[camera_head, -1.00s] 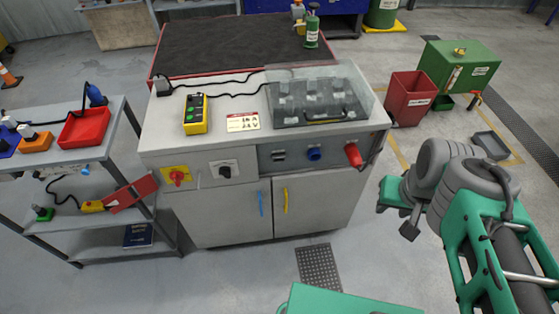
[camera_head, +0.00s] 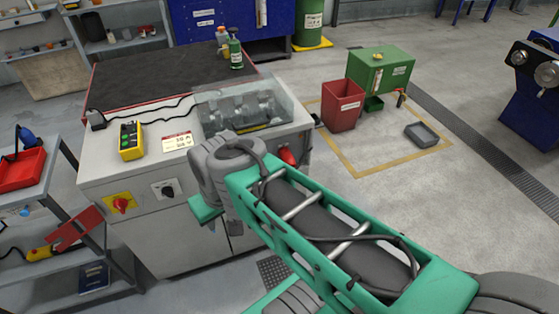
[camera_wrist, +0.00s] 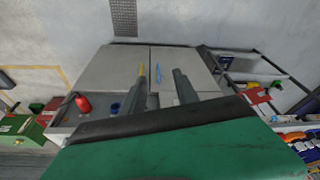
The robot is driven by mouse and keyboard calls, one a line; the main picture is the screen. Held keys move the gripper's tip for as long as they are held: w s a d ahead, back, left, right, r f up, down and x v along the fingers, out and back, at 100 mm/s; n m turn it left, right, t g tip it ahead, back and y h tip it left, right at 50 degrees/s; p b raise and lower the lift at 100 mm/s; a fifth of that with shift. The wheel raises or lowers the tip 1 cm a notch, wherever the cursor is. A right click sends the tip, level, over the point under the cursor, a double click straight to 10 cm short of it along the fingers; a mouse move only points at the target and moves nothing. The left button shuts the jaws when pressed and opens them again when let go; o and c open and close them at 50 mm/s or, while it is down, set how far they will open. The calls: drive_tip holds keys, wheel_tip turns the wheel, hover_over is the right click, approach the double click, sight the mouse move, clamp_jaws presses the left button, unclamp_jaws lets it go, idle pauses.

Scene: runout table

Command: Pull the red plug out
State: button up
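The red plug (camera_head: 288,156) sits in the front panel of the grey machine cabinet (camera_head: 160,235), near its right end. My arm passes just in front of it and partly hides it. In the wrist view the red plug (camera_wrist: 83,104) is at the left, beside a blue socket (camera_wrist: 115,106). My gripper (camera_wrist: 159,76) has its two grey fingers apart, with nothing between them. It is in front of the cabinet, away from the plug, which lies to the left of the fingers in the wrist view. In the head view the fingertips are hidden.
A yellow switch with a red knob (camera_head: 120,204) and a black knob (camera_head: 168,190) are on the panel. A shelf cart (camera_head: 70,170) stands at left.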

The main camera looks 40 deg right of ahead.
drive_tip(key=shift+o, duration=0.4)
drive_tip(key=o, duration=0.5)
drive_tip(key=w+d+f+t+b, duration=0.1)
drive_tip(key=w+f+b, duration=0.1)
drive_tip(key=f+b, duration=0.2)
drive_tip(key=w+d+f+t+b, duration=0.1)
drive_tip(key=w+d+f+b, duration=0.1)
drive_tip(key=w+f+b, duration=0.1)
drive_tip(key=w+d+f+t+b, duration=0.1)
drive_tip(key=w+f+b, duration=0.2)
drive_tip(key=f+b, duration=0.2)
drive_tip(key=shift+w+d+f+y+b, duration=0.1)
drive_tip(key=shift+w+d+y+b, duration=0.05)
drive_tip(key=shift+d+y+b, duration=0.25)
drive_tip(key=w+d+f+t+b, duration=0.4)
drive_tip(key=w+d+f+b, duration=0.25)
drive_tip(key=b, duration=0.25)
drive_tip(key=m+t+h+b, duration=0.4)
drive_tip(key=t+h+b, duration=0.25)
drive_tip(key=b, duration=0.85)
approach(292, 167)
drive_tip(key=x, duration=0.4)
drive_tip(key=shift+s+d+n+t+y, duration=0.15)
drive_tip(key=shift+d+n+t+y, duration=0.05)
drive_tip(key=shift+n+t+y, duration=0.15)
